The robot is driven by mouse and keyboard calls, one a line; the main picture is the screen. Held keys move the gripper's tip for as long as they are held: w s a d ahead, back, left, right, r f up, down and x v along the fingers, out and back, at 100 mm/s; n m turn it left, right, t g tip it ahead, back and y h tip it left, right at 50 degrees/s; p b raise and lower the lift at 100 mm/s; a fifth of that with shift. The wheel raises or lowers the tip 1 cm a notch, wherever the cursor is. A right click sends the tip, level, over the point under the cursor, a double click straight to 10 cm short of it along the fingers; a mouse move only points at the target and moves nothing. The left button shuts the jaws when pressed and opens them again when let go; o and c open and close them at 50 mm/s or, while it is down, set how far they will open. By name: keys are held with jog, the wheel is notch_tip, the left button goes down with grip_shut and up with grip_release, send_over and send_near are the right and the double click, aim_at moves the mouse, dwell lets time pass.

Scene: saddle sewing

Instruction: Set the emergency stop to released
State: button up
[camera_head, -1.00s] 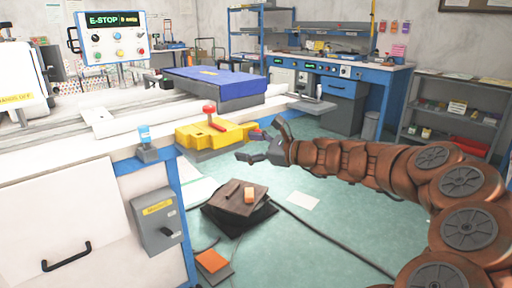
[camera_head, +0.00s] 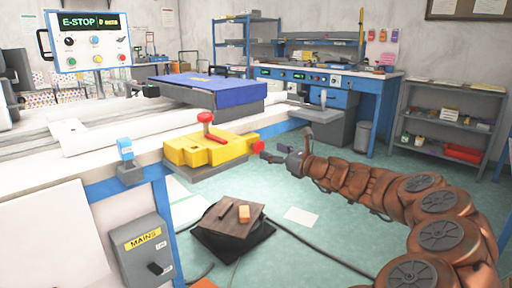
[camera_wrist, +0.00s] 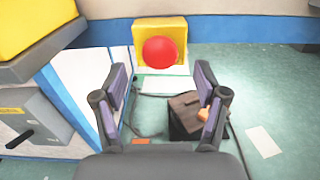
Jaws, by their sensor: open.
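The emergency stop is a round red mushroom button (camera_head: 258,147) at the right end of the yellow fixture on the bench edge. In the wrist view the red button (camera_wrist: 160,52) faces me from a yellow box (camera_wrist: 176,27), in the upper middle, beyond my fingertips. Whether it is pressed in or out I cannot tell. My gripper (camera_head: 286,148) is open and empty, just right of the button in the head view. In the wrist view my gripper (camera_wrist: 160,85) has its fingers spread to either side below the button, with a visible gap. A control panel (camera_head: 90,42) displays "E-STOP".
A yellow fixture (camera_head: 190,152) with a red-knobbed lever (camera_head: 205,118) sits on the white bench. A blue-covered block (camera_head: 205,88) lies behind it. A grey MAINS box (camera_head: 142,252) hangs on the bench front. A dark stool (camera_head: 232,218) stands below.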

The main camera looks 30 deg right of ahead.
aim_at(261, 148)
jog(key=b+x, duration=0.1)
jog(key=x, duration=0.4)
jog(key=shift+f+b, duration=0.15)
jog(key=shift+b, duration=0.2)
jog(key=shift+x, duration=0.8)
grip_shut()
